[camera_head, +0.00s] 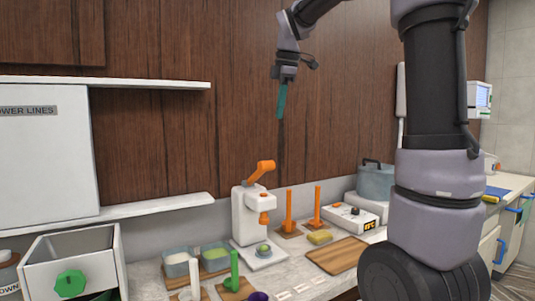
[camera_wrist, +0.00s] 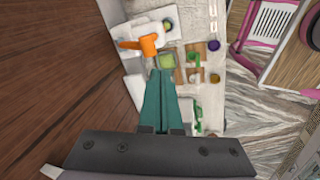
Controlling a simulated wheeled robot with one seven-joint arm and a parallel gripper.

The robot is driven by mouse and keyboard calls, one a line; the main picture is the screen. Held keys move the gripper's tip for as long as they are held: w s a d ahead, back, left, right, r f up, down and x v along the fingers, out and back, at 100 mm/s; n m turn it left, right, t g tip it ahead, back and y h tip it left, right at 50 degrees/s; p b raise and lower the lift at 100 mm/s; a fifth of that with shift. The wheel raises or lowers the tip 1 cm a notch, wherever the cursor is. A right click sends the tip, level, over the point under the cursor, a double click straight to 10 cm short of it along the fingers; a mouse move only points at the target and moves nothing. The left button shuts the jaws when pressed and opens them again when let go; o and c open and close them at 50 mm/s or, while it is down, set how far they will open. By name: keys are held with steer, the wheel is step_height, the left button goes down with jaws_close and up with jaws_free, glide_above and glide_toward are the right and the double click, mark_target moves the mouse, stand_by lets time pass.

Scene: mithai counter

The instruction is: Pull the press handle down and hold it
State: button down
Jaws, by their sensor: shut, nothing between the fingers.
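The press is a white machine (camera_head: 249,214) standing on the counter. Its orange handle (camera_head: 262,170) sticks up and to the right from its top, in a raised position. An orange nozzle points down over its white base, where a small green-topped round item (camera_head: 263,249) sits. My gripper (camera_head: 281,100) is shut and empty, with teal fingers pointing down, well above the press and apart from it. In the wrist view the shut teal fingers (camera_wrist: 161,82) point toward the counter, and the orange handle (camera_wrist: 148,44) shows beyond their tips.
Orange posts on wooden bases (camera_head: 289,213) stand right of the press, by a white scale-like box (camera_head: 341,219). A wooden board (camera_head: 338,254) lies in front. Bins (camera_head: 177,264) and a green-handled stamp (camera_head: 235,272) stand to the left. A shelf (camera_head: 158,209) runs along the wall at left.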

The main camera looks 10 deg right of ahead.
mark_target(269, 164)
steer(key=w+n, duration=0.2)
steer(key=w+a+n, duration=0.1)
steer(key=w+n, duration=0.1)
steer(key=shift+a+g, duration=0.15)
steer(key=shift+g, duration=0.25)
steer(key=shift+f, duration=0.15)
steer(key=w+f, duration=0.1)
steer(key=f, duration=0.8)
steer(key=w+f, duration=0.1)
steer(key=f, duration=0.3)
steer(key=shift+w+a+f, duration=0.3)
steer(key=shift+w+a, duration=0.05)
steer(key=shift+a, duration=0.05)
steer(key=shift+s, duration=0.15)
steer(key=shift+s+d+f+t, duration=0.2)
steer(key=shift+s+f+t, duration=0.2)
steer(key=shift+f, duration=0.1)
steer(key=s+d+f+t, duration=0.1)
steer(key=s+f, duration=0.3)
steer(key=f, duration=0.4)
steer(key=shift+f+t+y, duration=0.3)
steer(key=shift+t, duration=0.2)
